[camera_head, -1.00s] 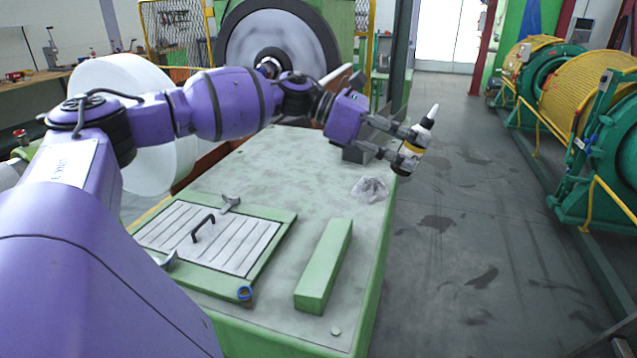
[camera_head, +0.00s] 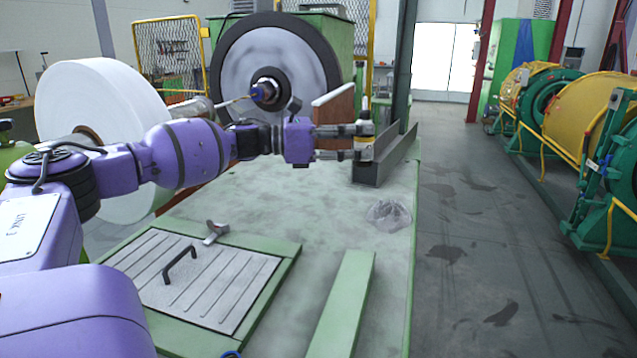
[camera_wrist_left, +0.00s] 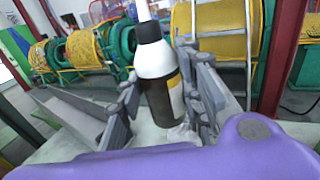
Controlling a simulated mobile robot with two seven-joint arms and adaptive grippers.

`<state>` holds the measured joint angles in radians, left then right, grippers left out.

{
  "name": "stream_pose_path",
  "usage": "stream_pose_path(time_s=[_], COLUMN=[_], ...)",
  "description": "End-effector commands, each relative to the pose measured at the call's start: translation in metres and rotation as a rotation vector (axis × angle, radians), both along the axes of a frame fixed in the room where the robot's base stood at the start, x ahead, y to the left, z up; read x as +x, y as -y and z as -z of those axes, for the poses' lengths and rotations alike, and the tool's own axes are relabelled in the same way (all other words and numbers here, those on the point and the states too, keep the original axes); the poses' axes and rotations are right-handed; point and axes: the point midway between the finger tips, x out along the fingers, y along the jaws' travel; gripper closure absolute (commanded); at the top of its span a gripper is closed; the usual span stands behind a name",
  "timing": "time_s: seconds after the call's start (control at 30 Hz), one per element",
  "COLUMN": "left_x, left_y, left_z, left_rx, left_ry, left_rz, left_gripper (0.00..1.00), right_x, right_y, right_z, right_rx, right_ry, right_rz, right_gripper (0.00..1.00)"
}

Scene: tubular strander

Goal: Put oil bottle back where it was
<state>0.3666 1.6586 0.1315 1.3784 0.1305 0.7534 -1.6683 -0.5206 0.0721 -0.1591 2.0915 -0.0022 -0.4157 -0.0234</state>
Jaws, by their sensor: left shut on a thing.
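The oil bottle (camera_head: 365,151) is held by my left gripper (camera_head: 362,140), near the far right part of the green machine table. It stands about upright, with its pale nozzle up. In the left wrist view the bottle (camera_wrist_left: 158,72) shows a black cap, a white shoulder, a dark lower body and a yellow-white label. It sits between the two fingers of the left gripper (camera_wrist_left: 158,88). Its base overlaps a grey metal channel in the head view, and I cannot tell whether it touches anything there. My right gripper is not in view.
The grey channel (camera_head: 398,160) lies close to the bottle. A crumpled clear bag (camera_head: 389,214) lies nearer on the table (camera_head: 300,205). A green bar (camera_head: 342,305), a wrench (camera_head: 215,232) and a handled cover plate (camera_head: 215,285) are in front. The table middle is clear.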

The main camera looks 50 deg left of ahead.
Motion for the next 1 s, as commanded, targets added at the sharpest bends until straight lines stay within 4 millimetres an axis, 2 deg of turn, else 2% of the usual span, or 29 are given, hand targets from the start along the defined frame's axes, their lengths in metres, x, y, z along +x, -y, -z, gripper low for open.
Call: stream_pose_path(time_s=[0.03, 0.17, 0.3, 0.4, 0.57, 0.67, 0.83, 1.0], left_x=[-0.004, -0.016, -0.023, -0.027, -0.03, -0.032, -0.032, -0.032], left_y=[-0.014, -0.044, -0.063, -0.073, -0.08, -0.088, -0.086, -0.086], left_z=[0.005, 0.021, 0.049, 0.061, 0.07, 0.081, 0.105, 0.109], left_rx=[-0.001, 0.001, -0.001, -0.001, -0.001, 0.0, -0.001, 0.0], left_ry=[-0.002, -0.002, -0.002, 0.001, 0.001, -0.001, -0.001, 0.001], left_rz=[-0.005, -0.005, -0.002, -0.001, 0.001, -0.001, 0.002, 0.002], left_gripper=[1.0, 1.0, 1.0, 1.0, 1.0, 1.0, 1.0, 1.0], right_x=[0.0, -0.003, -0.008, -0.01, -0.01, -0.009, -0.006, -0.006], right_y=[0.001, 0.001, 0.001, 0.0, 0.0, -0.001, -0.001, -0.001], right_z=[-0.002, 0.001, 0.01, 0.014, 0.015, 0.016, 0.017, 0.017], right_rx=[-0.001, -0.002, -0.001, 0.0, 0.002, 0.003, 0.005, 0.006], right_ry=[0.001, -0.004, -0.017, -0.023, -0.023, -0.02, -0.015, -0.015], right_rz=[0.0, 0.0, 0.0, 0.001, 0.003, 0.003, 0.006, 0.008], right_gripper=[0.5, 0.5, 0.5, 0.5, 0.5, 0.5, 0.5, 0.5])
